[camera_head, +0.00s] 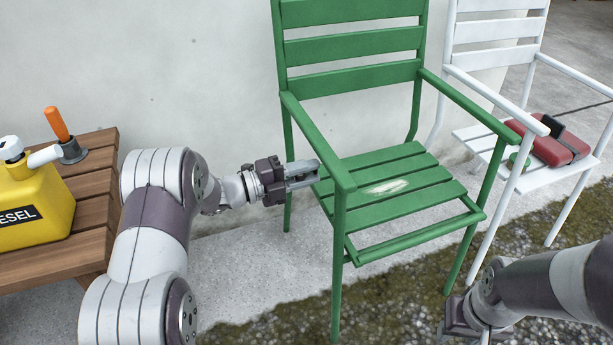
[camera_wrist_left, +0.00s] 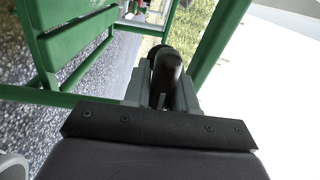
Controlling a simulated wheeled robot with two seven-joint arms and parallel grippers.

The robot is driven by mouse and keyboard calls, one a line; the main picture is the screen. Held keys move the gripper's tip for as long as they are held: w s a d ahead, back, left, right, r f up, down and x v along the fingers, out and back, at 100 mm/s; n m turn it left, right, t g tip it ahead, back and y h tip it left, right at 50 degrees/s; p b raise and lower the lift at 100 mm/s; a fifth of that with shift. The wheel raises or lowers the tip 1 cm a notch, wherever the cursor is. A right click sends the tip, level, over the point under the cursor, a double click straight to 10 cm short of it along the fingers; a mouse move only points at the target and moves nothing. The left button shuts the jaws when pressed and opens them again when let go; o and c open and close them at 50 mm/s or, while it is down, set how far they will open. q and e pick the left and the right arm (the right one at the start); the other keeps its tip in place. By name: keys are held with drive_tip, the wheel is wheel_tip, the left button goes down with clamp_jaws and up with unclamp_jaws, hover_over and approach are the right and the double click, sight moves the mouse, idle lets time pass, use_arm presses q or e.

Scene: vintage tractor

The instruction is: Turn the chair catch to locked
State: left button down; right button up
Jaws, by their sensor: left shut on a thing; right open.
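The green chair (camera_head: 375,190) stands in the middle of the head view, with a pale worn patch on its seat. My left gripper (camera_head: 306,173) reaches in from the left under the chair's left armrest, beside the seat edge. In the left wrist view my left gripper (camera_wrist_left: 160,92) is shut on a dark rounded lever, the chair catch (camera_wrist_left: 168,65), close to the green frame. The catch is hidden in the head view, and its locked or unlocked position cannot be told. My right gripper (camera_head: 460,322) is at the lower right, open and apart from the chair.
A yellow diesel can (camera_head: 35,205) stands on a wooden bench (camera_head: 95,200) at the left. A white chair (camera_head: 500,180) with a red and black object (camera_head: 550,148) on its seat is at the right. A pale wall stands behind; mossy gravel lies in front.

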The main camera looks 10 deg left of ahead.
use_arm(q)
drive_tip(key=shift+f+m+b, duration=0.15)
drive_tip(key=shift+m+b, duration=0.15)
drive_tip(key=shift+m, duration=0.3)
drive_tip(key=c, duration=1)
unclamp_jaws()
drive_tip(key=shift+a, duration=0.1)
drive_tip(key=p+v, duration=0.4)
drive_tip(key=v, duration=0.8)
drive_tip(key=shift+s+a+p, duration=0.2)
drive_tip(key=shift+s+p, duration=0.05)
drive_tip(key=shift+p, duration=0.05)
